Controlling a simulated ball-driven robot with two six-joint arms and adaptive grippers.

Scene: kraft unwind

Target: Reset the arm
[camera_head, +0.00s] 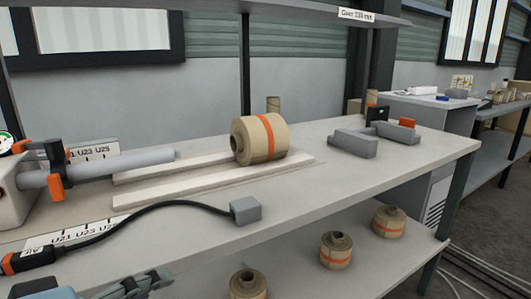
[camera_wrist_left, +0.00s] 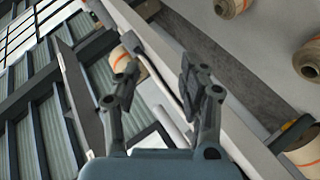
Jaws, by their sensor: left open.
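My left gripper (camera_head: 150,281) shows at the bottom left of the head view, low in front of the table's front edge. In the left wrist view its two fingers (camera_wrist_left: 158,72) are spread apart, with nothing held between them. A grey shaft (camera_head: 110,168) with an orange-handled clamp (camera_head: 56,172) reaches right from a pale housing (camera_head: 12,190). A kraft roll (camera_head: 260,138) with an orange band lies on two pale rails, just right of the shaft's tip; contact is unclear. My right gripper is in neither view.
A black cable ends at a grey block (camera_head: 245,210) on the table (camera_head: 335,185). A grey cradle (camera_head: 355,143) stands at the right. Several banded rolls, such as one (camera_head: 388,222), stand on the lower shelf (camera_head: 300,270). The table's front right is clear.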

